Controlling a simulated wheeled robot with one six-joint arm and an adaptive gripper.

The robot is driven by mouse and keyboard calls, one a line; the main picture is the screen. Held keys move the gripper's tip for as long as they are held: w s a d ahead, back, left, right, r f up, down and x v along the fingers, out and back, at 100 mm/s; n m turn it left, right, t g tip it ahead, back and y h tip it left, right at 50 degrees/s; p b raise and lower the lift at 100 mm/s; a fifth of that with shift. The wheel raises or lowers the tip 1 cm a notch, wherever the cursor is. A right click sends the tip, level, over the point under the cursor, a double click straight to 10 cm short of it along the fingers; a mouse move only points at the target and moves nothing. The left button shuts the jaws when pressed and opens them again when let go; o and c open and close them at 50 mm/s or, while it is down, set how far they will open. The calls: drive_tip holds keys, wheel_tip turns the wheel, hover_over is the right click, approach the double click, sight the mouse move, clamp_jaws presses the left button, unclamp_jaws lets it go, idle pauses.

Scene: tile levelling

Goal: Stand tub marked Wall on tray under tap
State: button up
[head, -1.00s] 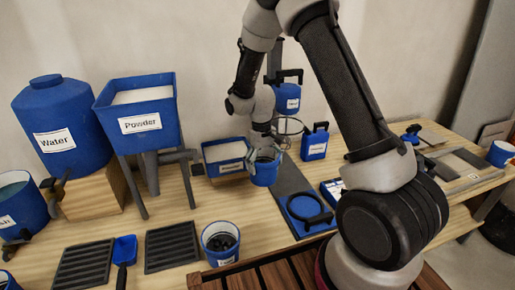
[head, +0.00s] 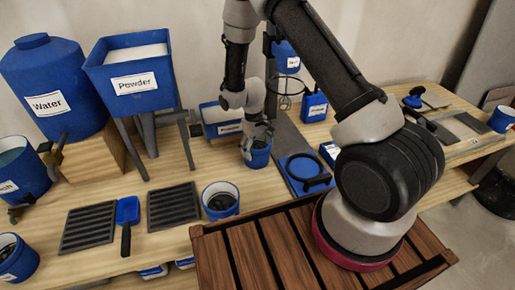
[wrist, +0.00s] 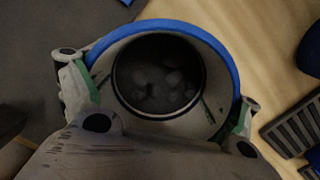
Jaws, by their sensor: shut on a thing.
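My gripper (head: 258,135) is shut on a small blue tub (head: 257,157) near the middle of the table. No marking on this tub can be read. In the wrist view the fingers (wrist: 160,105) sit at either side of the tub's blue rim (wrist: 190,28), and dark lumps show inside. I cannot tell whether its base touches the table. Two dark ribbed trays (head: 88,228) (head: 173,207) lie at the front left. The blue Water tank (head: 52,80) stands on a wooden block, with a tap (head: 54,150) low at its front.
A blue tub with dark contents (head: 220,202) stands right of the trays. A blue scoop (head: 127,215) lies between them. The Powder hopper (head: 130,72) stands on legs behind. Another tub (head: 15,260) is at the left edge.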

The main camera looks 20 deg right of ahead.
drive_tip(key=o, duration=1.8)
drive_tip(key=shift+f, duration=0.1)
drive_tip(key=shift+c, duration=0.2)
